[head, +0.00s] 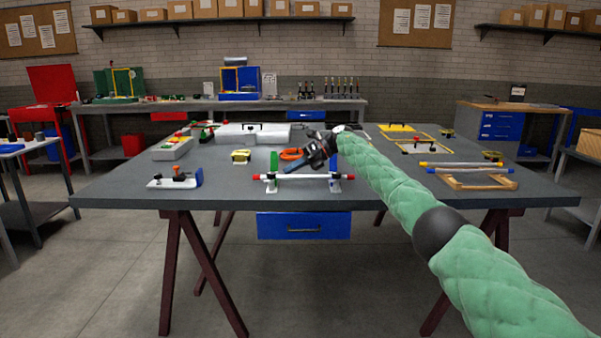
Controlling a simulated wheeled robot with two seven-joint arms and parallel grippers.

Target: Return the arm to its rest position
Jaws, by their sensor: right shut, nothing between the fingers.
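My right arm, in a green quilted sleeve, comes in from the lower right of the head view and reaches over the table (400,187). My right gripper (308,152) is small and dark at the arm's far end, over the middle of the table. It is shut with nothing held. It is above and behind a white bar with red ends (302,177) that lies across two small stands. My left gripper is not in view.
An orange ring (290,154) lies just left of the gripper. A yellow part (241,156), a white case (253,134) and a small fixture (175,180) are on the left. A wooden frame (480,182) is at the right. A blue drawer (303,226) hangs under the front edge.

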